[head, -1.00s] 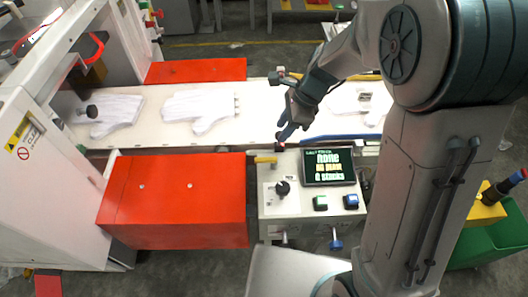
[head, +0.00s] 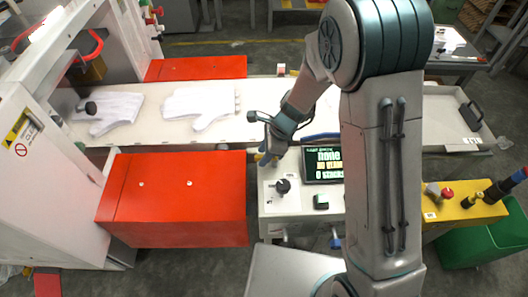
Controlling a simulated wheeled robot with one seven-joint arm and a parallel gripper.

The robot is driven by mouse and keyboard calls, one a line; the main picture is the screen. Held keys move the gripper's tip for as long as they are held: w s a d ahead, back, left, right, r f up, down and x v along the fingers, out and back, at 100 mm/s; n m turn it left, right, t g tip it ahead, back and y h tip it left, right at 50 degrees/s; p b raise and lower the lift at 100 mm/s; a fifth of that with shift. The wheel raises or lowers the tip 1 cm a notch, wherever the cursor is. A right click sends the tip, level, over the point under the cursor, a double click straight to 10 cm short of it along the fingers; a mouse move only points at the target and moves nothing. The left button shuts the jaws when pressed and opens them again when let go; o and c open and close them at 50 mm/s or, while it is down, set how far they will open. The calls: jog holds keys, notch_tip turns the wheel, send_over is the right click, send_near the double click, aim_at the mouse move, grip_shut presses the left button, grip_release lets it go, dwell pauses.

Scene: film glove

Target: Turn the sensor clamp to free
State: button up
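My gripper (head: 268,158) points down at the back left corner of the white control box (head: 270,222). Its dark blue fingers overlap a small yellow lever there, which I take to be the sensor clamp (head: 261,158). The lever is mostly hidden behind the fingers. I cannot tell whether the fingers touch it or how far they are apart. A black knob (head: 283,186) stands on the box just in front of the gripper. A dark screen (head: 321,165) with green and yellow text is right of it, its right edge covered by my arm.
White gloves (head: 200,105) lie on the pale conveyor (head: 150,131) behind the box. A red cabinet (head: 175,200) stands to the left. To the right are a yellow button box (head: 465,208) and a green bin (head: 480,245). My arm hides the box's right part.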

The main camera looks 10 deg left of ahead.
grip_shut()
jog(key=shift+s+n, duration=0.1)
jog(key=shift+n, duration=0.2)
jog(key=shift+s+d+n+g, duration=0.2)
jog(key=shift+n+g, duration=0.3)
jog(key=shift+n, duration=0.5)
jog(key=n, duration=0.1)
jog(key=n+g, duration=0.1)
jog(key=n, duration=0.1)
jog(key=s+n+h, duration=0.1)
jog(key=shift+d+p, duration=0.3)
jog(key=shift+p, duration=0.05)
jog(key=n, duration=0.2)
jog(key=d+n+g+h, duration=0.1)
jog(key=n, duration=0.1)
jog(key=n+h, duration=0.1)
jog(key=shift+s+d+n, duration=0.15)
jog(key=shift+s+n, duration=0.2)
jog(key=shift+n, duration=0.05)
jog(key=n, duration=0.1)
jog(key=d+n+h, duration=0.1)
jog(key=n, duration=0.1)
jog(key=n+h, duration=0.1)
jog(key=n, duration=0.1)
jog(key=shift+d+b, duration=0.25)
jog(key=shift+b, duration=0.1)
jog(key=shift+n, duration=0.3)
